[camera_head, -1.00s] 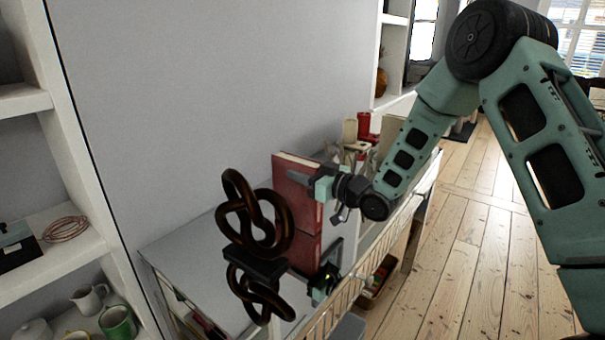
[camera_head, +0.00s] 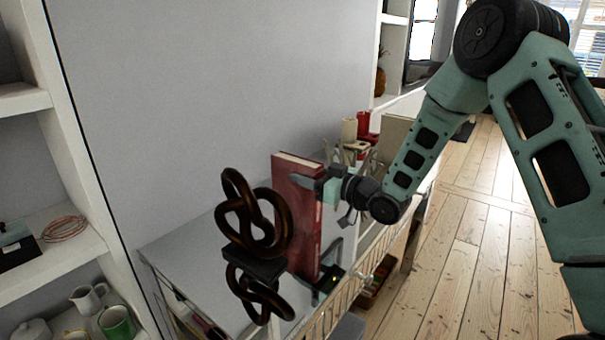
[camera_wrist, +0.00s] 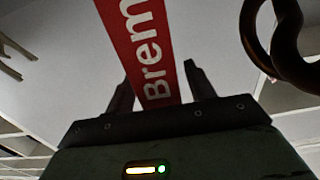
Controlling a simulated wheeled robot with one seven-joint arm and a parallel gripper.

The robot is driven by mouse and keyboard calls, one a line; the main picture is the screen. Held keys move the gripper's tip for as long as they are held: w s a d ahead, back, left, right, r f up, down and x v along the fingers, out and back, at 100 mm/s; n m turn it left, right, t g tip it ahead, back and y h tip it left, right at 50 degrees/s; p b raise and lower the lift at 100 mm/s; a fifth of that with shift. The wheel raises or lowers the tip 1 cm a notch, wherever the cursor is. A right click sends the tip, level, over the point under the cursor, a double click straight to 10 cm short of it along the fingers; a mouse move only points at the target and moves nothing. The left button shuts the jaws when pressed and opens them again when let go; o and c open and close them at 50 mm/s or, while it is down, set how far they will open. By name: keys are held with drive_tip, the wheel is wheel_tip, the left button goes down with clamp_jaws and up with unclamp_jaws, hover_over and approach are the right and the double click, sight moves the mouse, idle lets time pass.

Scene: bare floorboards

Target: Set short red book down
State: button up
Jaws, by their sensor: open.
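The red book (camera_head: 298,200) stands upright on the glossy white cabinet top (camera_head: 190,250), against which its red face seems to run on into a reflection. In the wrist view its red spine (camera_wrist: 140,40) with white letters "Brem" lies between the fingers. My gripper (camera_head: 312,186) is open at the book's right side in the head view. In the wrist view my gripper (camera_wrist: 160,85) has a finger on each side of the spine, with narrow gaps. The far finger is partly hidden in the head view.
A dark brown knot-shaped sculpture (camera_head: 250,215) on a dark base stands close to the left of the book. Red and cream items (camera_head: 362,128) stand behind it. A grey wall is at the back; open floorboards (camera_head: 470,240) lie right.

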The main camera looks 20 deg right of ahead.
drive_tip(key=b+v, duration=0.1)
drive_tip(key=v, duration=0.8)
drive_tip(key=shift+s+d, duration=0.15)
drive_tip(key=shift+s, duration=0.2)
